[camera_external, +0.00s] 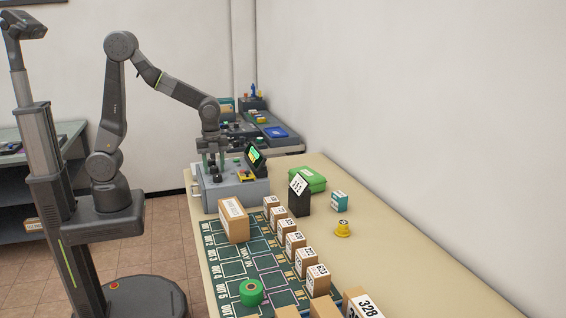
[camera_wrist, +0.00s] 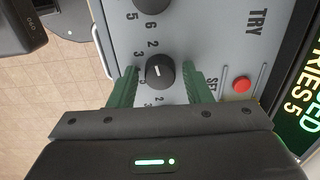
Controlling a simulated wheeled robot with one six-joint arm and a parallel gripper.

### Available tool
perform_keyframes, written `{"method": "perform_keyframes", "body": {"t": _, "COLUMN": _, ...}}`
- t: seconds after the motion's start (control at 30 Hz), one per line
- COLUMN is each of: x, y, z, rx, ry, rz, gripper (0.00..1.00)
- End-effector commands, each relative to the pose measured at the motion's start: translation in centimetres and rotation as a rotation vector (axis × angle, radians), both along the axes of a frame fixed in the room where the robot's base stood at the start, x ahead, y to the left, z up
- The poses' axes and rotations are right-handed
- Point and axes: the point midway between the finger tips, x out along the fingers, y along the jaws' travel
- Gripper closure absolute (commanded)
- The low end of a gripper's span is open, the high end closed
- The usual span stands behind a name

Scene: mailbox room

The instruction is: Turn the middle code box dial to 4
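The code box (camera_external: 232,188) is a grey box at the left end of the table, with a small lit screen (camera_external: 255,156) on it. In the wrist view its grey face (camera_wrist: 205,45) carries black dials. One dial (camera_wrist: 160,68) with a white pointer line lies between the two green fingers of my gripper (camera_wrist: 160,88), which are apart and not touching it. Another dial (camera_wrist: 152,4) is cut off at the top edge. Digits ring the dials; I cannot tell surely which number the pointer marks. In the external view my gripper (camera_external: 212,165) points down over the box.
A red button (camera_wrist: 241,85) by "SET" and the screen edge (camera_wrist: 305,95) are right of the dial. A brown carton (camera_external: 233,220), a black stand (camera_external: 299,195), a green case (camera_external: 309,180) and several small boxes stand nearby on the table.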

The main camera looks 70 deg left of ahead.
Motion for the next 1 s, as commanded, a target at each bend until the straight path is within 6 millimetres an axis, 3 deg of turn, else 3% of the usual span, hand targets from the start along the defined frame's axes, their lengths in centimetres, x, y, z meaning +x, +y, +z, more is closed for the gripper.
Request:
{"method": "perform_keyframes", "body": {"t": 0.03, "x": 0.01, "y": 0.0, "z": 0.02, "rx": 0.0, "ry": 0.0, "rz": 0.0, "gripper": 0.66}}
{"method": "perform_keyframes", "body": {"t": 0.17, "x": 0.01, "y": 0.0, "z": 0.03, "rx": 0.0, "ry": 0.0, "rz": 0.0, "gripper": 0.91}}
{"method": "perform_keyframes", "body": {"t": 0.2, "x": 0.01, "y": 0.0, "z": 0.03, "rx": 0.0, "ry": 0.0, "rz": 0.0, "gripper": 0.93}}
{"method": "perform_keyframes", "body": {"t": 0.57, "x": 0.02, "y": -0.01, "z": 0.08, "rx": 0.0, "ry": 0.0, "rz": 0.063, "gripper": 0.93}}
{"method": "perform_keyframes", "body": {"t": 1.0, "x": 0.05, "y": -0.03, "z": 0.14, "rx": -0.001, "ry": -0.001, "rz": 0.411, "gripper": 0.93}}
